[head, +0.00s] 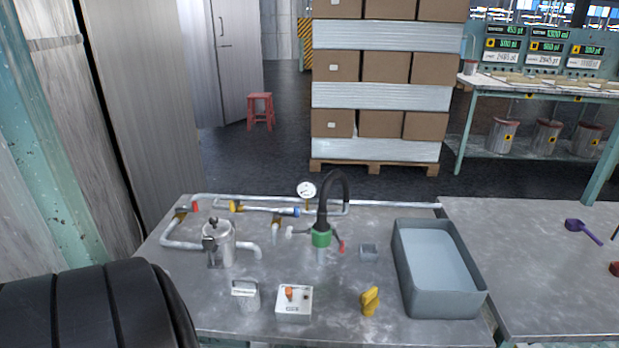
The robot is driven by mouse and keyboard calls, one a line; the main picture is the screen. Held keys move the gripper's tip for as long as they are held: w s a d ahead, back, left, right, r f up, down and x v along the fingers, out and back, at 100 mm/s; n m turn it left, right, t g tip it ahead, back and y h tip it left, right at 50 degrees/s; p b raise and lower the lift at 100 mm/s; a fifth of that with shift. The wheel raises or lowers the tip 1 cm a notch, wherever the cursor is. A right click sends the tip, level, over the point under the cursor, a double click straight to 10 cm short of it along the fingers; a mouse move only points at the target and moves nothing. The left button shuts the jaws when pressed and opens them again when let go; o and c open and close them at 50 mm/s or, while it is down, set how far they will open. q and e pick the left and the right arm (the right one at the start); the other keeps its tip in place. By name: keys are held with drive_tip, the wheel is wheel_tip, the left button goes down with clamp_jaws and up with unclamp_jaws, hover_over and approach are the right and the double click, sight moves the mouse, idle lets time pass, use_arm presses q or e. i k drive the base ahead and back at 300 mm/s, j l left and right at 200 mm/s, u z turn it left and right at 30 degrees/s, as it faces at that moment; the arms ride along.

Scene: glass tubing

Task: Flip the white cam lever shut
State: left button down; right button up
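A green coupling collar (321,235) sits at the lower end of a black curved hose (335,190), above a short grey upright fitting on the metal workbench. The white cam lever (292,231) sticks out to the left of the collar, roughly level, its outer end away from the collar. A red lever (341,246) is on the collar's right side and points downward. Neither of my grippers shows in the head view.
A lidded metal vessel (218,243) and pipes are left of the coupling. A small grey box (369,253) and a large grey tray (440,270) are right. In front are a metal canister (245,298), a switch box (294,304) and a yellow object (369,301).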

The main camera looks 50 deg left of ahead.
sight(289, 231)
drive_tip(key=u, duration=1.85)
